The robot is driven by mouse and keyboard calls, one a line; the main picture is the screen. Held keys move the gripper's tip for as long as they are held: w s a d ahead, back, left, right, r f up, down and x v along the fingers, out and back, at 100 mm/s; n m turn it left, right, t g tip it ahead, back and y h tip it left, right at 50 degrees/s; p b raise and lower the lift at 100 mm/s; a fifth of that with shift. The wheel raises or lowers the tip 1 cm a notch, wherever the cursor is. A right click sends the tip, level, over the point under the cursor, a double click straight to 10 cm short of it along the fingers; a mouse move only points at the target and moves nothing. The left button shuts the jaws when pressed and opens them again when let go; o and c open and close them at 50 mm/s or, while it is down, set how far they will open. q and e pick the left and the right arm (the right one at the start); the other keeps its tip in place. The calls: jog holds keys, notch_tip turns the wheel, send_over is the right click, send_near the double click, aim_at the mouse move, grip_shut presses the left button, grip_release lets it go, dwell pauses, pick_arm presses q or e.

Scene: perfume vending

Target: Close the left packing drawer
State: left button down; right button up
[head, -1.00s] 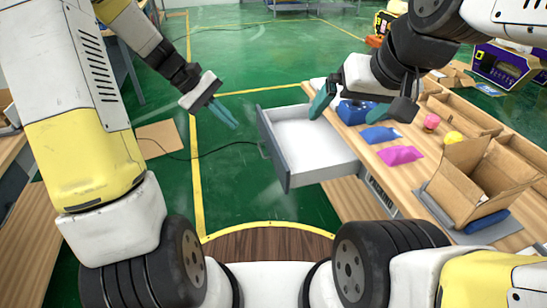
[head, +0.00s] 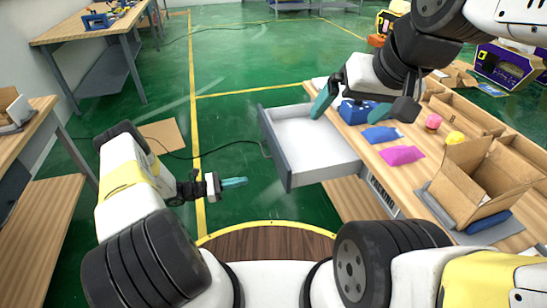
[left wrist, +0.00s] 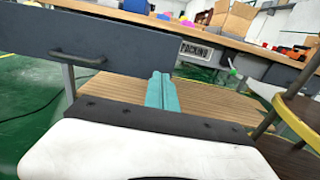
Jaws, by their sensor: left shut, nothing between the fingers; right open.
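The packing drawer (head: 318,170) is pulled open from the workbench, with a white inside that looks empty and a grey front (head: 273,148) facing left. My left gripper (head: 235,182) is shut and empty, to the left of the drawer front and apart from it, its fingers pointing right. In the left wrist view, the drawer front (left wrist: 125,50) with its dark handle (left wrist: 78,57) lies ahead at upper left, and the shut teal fingers (left wrist: 162,90) point toward the bench.
The bench top holds a blue object (head: 356,112), blue and pink packets (head: 401,155), small balls (head: 433,122) and an open cardboard box (head: 470,185). A "PACKING" label (left wrist: 194,49) is beside the drawer.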

aim_at(283, 174)
pick_arm(q)
jog(key=x, duration=1.4)
jog(key=shift+f, duration=0.15)
